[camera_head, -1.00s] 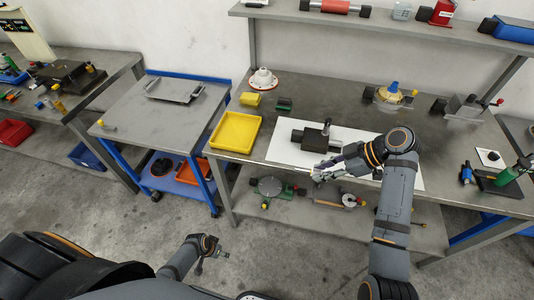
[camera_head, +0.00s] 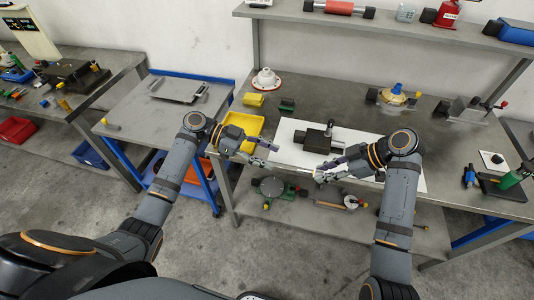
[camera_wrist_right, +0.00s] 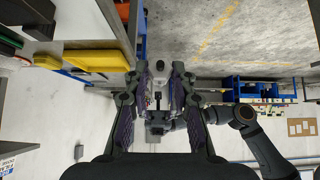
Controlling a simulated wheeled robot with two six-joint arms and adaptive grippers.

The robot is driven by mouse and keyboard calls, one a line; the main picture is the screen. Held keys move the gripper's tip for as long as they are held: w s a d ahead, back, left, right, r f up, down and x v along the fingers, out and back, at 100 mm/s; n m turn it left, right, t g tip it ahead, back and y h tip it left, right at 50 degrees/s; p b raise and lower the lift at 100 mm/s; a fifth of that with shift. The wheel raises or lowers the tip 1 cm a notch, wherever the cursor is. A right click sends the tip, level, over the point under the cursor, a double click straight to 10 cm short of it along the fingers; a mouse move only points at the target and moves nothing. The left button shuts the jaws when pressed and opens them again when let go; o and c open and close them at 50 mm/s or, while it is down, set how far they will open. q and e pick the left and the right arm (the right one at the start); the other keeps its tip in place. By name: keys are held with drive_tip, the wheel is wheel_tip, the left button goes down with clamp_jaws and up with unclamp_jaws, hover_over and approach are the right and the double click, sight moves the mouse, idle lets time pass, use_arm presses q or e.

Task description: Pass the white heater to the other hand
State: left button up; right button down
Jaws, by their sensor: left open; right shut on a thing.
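My right gripper (camera_head: 318,173) is at the front edge of the bench, shut on the white heater (camera_head: 320,176). Only a small pale piece of the heater shows at the fingertips in the head view; the fingers hide the rest. My left arm also shows in the right wrist view (camera_wrist_right: 245,116).
A dark device (camera_head: 314,139) stands on a white sheet (camera_head: 398,174) just behind the grippers. A yellow tray (camera_head: 231,121) lies behind the left gripper. A white flanged part (camera_head: 266,80) stands farther back. The lower shelf (camera_head: 343,226) holds several parts.

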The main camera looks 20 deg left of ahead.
sight(305, 170)
use_arm(q)
drive_tip(key=x, duration=1.2)
drive_tip(key=shift+s+r, duration=0.1)
clamp_jaws()
use_arm(e)
drive_tip(key=c, duration=1)
unclamp_jaws()
drive_tip(key=shift+c, duration=0.2)
